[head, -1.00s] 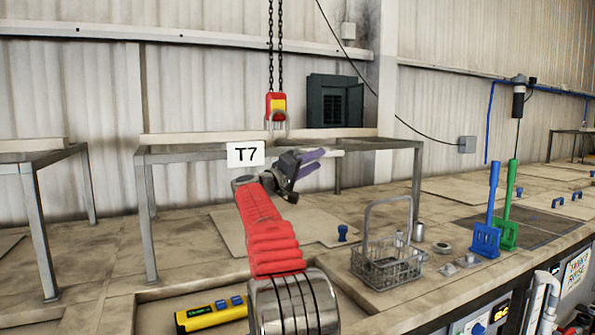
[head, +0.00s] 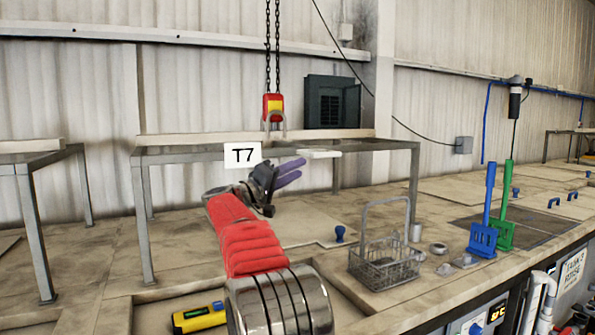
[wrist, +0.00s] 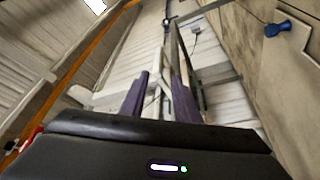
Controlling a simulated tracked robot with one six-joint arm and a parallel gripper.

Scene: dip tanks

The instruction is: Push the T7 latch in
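A white T7 sign (head: 242,155) hangs at the front of a grey metal frame (head: 400,146). Just right of the sign, a pale flat bar (head: 320,153) sticks out at the frame's top rail; I cannot tell for sure whether it is the latch. My gripper (head: 292,170), with purple fingers, is just below and left of this bar and looks apart from it. In the wrist view the two fingers (wrist: 160,88) stand apart with nothing between them. The frame's rails show beyond them.
A red and yellow hoist hook (head: 273,108) hangs on chains behind the sign. A yellow device (head: 200,319) lies in front.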

